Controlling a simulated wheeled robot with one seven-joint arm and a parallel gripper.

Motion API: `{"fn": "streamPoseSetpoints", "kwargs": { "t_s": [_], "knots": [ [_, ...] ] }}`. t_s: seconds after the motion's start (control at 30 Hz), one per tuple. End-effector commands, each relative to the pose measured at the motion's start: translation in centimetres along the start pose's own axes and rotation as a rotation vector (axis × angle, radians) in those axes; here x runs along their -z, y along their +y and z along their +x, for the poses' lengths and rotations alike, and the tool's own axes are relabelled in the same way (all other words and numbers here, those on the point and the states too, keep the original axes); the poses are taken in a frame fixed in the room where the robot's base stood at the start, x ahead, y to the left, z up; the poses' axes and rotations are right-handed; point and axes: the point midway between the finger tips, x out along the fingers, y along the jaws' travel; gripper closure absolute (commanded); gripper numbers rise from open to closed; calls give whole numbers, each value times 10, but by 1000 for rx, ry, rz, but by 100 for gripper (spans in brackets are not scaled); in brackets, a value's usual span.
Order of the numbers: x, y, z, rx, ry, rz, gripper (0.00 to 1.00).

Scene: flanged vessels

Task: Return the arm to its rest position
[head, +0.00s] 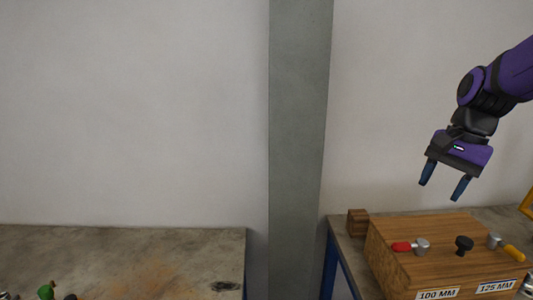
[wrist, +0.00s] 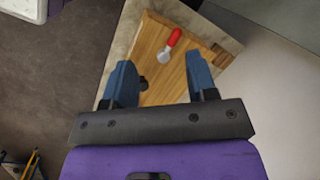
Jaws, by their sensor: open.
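My gripper (head: 444,187) is at the right of the head view, with its two blue fingers apart and nothing between them. It hangs in the air above the wooden block on the right table, not touching it. My purple and black arm reaches in from the upper right. In the wrist view my gripper (wrist: 162,82) also shows open and empty, with the wooden block beyond the fingertips.
The wooden block (head: 400,265) bears a red-handled piece (head: 410,246), a black knob (head: 464,245), a yellow-handled piece (head: 507,247) and labels "100 MM" and "125 MM". A small brown block (head: 357,222) stands beside it. A grey pillar (head: 298,130) separates it from the left table (head: 150,255).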

Motion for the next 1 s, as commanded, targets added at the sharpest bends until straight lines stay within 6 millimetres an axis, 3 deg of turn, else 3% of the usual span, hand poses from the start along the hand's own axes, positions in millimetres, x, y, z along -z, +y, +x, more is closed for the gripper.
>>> {"fn": "streamPoseSetpoints", "kwargs": {
  "t_s": [0.2,0.5,0.7,1.0],
  "knots": [
    [-49,25,-22,33,136,-276,48],
    [-105,63,-33,26,344,-641,48],
    [-128,82,-32,0,452,-814,48],
    [-135,89,-31,-17,495,-881,48]
  ]
}}
